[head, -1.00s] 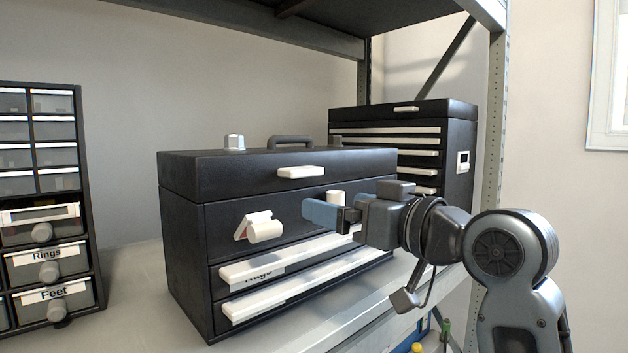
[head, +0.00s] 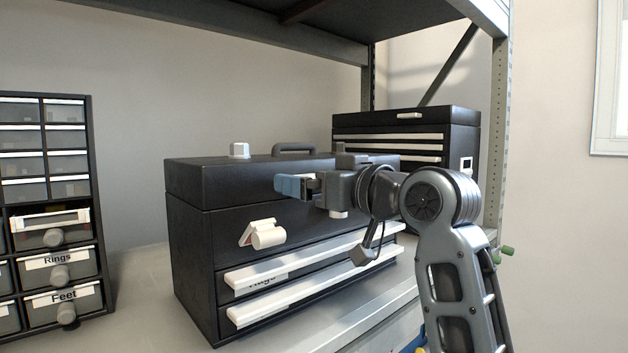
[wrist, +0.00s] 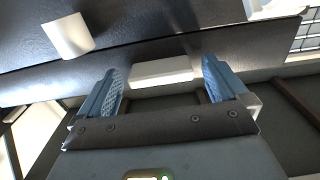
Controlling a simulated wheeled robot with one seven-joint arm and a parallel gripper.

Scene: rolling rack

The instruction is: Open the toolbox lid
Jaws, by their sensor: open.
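The black toolbox (head: 195,260) stands on the shelf with its lid (head: 210,180) closed. My gripper (head: 288,187) is at the front of the lid, in front of the white lid handle, which it hides in the head view. In the wrist view, the lid handle (wrist: 165,72) shows between the two blue fingertips of my open gripper (wrist: 160,80). The fingers are on either side of it; I cannot tell whether they touch it. A white latch (head: 265,234) with a red part hangs on the front below the lid.
Two drawers with long white handles (head: 300,298) are below on the toolbox. A small-parts cabinet (head: 98,200) stands at left. Another black tool chest (head: 445,120) is behind at right, beside the rack post (head: 494,150). Bare shelf (head: 135,305) lies between cabinet and toolbox.

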